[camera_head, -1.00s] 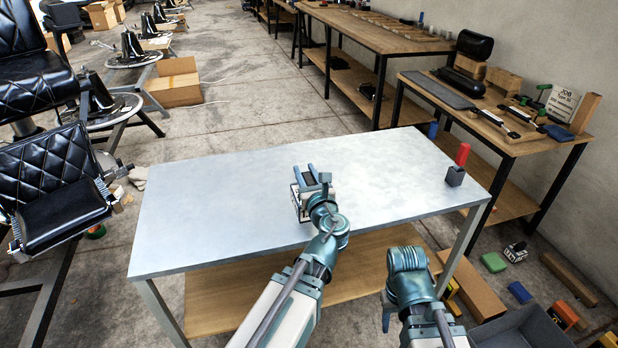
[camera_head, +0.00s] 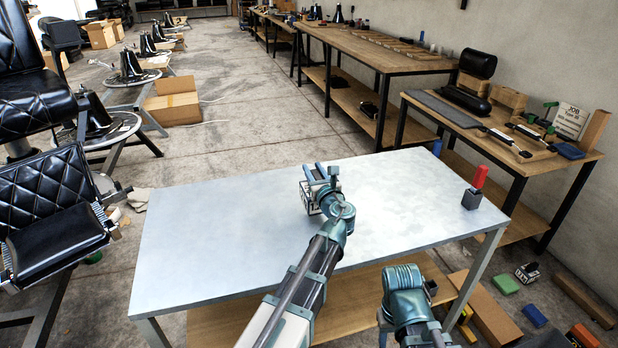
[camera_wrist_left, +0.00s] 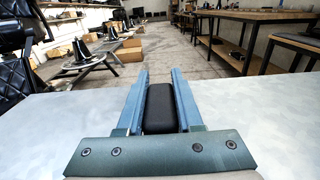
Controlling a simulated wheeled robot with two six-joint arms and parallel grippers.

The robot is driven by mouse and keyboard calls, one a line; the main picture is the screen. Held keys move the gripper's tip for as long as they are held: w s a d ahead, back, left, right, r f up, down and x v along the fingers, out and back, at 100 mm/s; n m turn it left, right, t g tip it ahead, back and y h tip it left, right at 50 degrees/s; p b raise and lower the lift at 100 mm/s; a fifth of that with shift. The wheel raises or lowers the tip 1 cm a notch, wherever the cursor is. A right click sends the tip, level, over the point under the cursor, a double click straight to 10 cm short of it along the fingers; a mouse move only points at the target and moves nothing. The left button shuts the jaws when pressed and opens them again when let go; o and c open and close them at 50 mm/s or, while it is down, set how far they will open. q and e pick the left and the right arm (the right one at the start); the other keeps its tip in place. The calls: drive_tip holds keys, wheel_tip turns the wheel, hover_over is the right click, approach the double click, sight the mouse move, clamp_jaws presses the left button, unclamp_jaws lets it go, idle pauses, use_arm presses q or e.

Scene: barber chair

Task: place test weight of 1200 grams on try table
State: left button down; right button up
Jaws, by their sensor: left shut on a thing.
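The try table (camera_head: 220,235) is the pale metal-topped table in front of me. In the left wrist view, a black handle-like part of the weight (camera_wrist_left: 159,108) lies between the blue fingers (camera_wrist_left: 160,85). I cannot tell whether the weight touches the tabletop. My right arm is at the table's front edge; its gripper (camera_head: 383,335) is mostly hidden.
Most of the tabletop is clear.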

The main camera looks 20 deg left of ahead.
use_arm(q)
drive_tip(key=shift+w, duration=0.25)
wheel_tip(320, 180, down, 4)
drive_tip(key=b, duration=0.3)
drive_tip(key=shift+r+b, duration=0.2)
drive_tip(key=shift+b, duration=0.15)
drive_tip(key=shift+s+r, duration=0.1)
drive_tip(key=c, duration=1)
unclamp_jaws()
drive_tip(key=o, duration=0.4)
drive_tip(key=shift+o, duration=0.2)
